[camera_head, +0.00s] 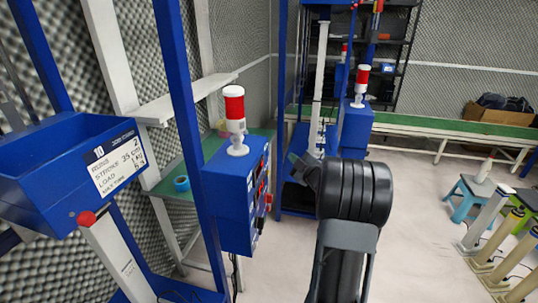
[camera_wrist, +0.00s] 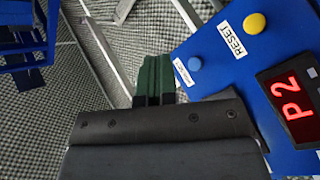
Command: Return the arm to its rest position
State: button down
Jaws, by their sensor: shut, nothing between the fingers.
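My arm (camera_head: 352,190) shows as dark links in the lower middle of the head view, reaching up from the bottom edge. Its far end points left toward a blue control box (camera_head: 233,190), with a gap between them in the picture. My gripper (camera_wrist: 154,78) shows in the wrist view as two dark green fingers pressed together, with nothing between them. To its right, the wrist view shows a blue panel (camera_wrist: 240,80) with a yellow button (camera_wrist: 254,23), a blue button (camera_wrist: 195,63), a RESET label and a red display (camera_wrist: 297,105) reading P2.
A red and white beacon (camera_head: 235,118) stands on the control box. A blue bin (camera_head: 60,165) is at the left, and a blue post (camera_head: 185,120) rises beside the box. A green conveyor (camera_head: 450,127) runs along the back. Pale floor (camera_head: 420,230) is clear right of my arm.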

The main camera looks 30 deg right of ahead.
dwell(0.3)
jog(key=s+d+f+m+g+h, duration=0.3)
jog(key=d+f+m+g+h, duration=0.25)
jog(key=f, duration=0.25)
jog(key=s+a+f+m+g, duration=0.2)
jog(key=s+a+m+g, duration=0.2)
jog(key=s+g, duration=0.1)
jog(key=s+a+r+g+y, duration=0.1)
jog(key=s+a, duration=0.4)
jog(key=a, duration=0.5)
jog(key=s+a+r+g+y+p, duration=0.1)
jog(key=s+a, duration=0.4)
jog(key=a, duration=0.5)
jog(key=s+a+r+g+y, duration=0.2)
jog(key=s+a+r, duration=0.3)
jog(key=a, duration=0.5)
jog(key=shift+s+g+y, duration=0.25)
jog(key=shift+g+y, duration=0.1)
jog(key=shift+y, duration=0.5)
